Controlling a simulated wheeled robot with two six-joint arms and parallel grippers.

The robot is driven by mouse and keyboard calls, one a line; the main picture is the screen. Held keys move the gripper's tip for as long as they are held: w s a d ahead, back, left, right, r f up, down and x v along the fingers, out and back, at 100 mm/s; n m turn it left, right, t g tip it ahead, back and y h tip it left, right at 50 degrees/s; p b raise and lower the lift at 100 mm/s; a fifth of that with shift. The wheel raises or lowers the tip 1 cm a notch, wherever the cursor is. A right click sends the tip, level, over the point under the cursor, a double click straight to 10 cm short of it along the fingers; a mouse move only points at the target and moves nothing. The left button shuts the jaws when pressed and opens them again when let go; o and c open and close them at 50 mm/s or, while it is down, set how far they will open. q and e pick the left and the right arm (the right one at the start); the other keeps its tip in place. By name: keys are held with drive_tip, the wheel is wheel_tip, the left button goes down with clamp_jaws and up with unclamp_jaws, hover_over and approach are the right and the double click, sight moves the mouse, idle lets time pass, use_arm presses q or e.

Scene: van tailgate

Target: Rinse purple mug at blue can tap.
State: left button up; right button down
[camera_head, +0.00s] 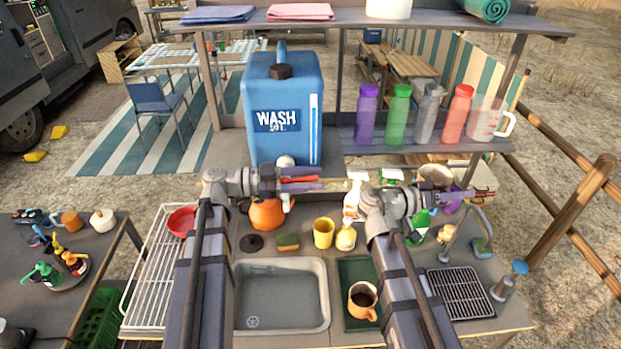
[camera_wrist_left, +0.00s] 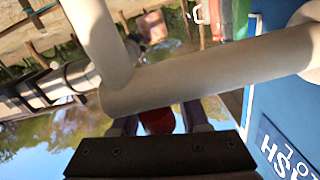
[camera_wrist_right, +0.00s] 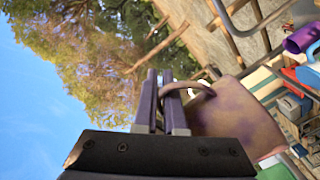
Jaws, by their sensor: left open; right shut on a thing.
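The blue can (camera_head: 283,100), marked WASH, stands on a raised shelf behind the sink (camera_head: 282,318). Its pale tap parts (camera_head: 285,161) show at its foot, and as large pale tubes in the left wrist view (camera_wrist_left: 180,82). My left gripper (camera_head: 318,180) is open at the tap, with a red part (camera_wrist_left: 157,120) between its fingers; I cannot tell whether they touch it. My right gripper (camera_head: 468,194) is shut on the handle of the purple mug (camera_wrist_right: 235,115), which shows brownish stains. In the head view the mug (camera_head: 453,204) is partly hidden behind the gripper, right of the sink.
An orange kettle (camera_head: 267,214), yellow cup (camera_head: 323,233), spray bottle (camera_head: 353,196) and sponge (camera_head: 288,242) stand behind the sink. A mug of dark liquid (camera_head: 361,300) sits on a green mat. A curved faucet (camera_head: 487,222) is at right. Several bottles (camera_head: 398,115) line the shelf.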

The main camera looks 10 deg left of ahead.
use_arm(q)
clamp_jaws()
idle(0.4)
idle(1.1)
